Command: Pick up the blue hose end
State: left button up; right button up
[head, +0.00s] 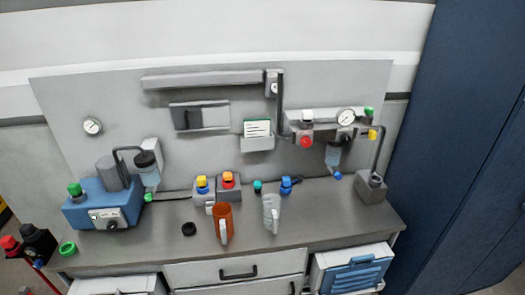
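A small blue piece (337,176), which looks like the blue hose end, is at the back right of the bench, just below a clear bowl (333,154). A thin dark line seems to run left from it. Another blue fitting (286,186) stands on the bench further left, beside a small teal one (258,186). A small green end (148,197) with a dark hose is at the left. Neither of my grippers is in view.
An orange mug (223,221) and a clear grey mug (271,212) stand near the front middle. A blue machine (104,203) is at the left, a grey post base (371,188) at the right. The bench (320,222) is clear at front right.

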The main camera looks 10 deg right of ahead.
aim_at(287, 182)
jog(key=i+l+u, duration=0.45)
jog(key=i+l, duration=0.8)
jog(key=i, duration=0.1)
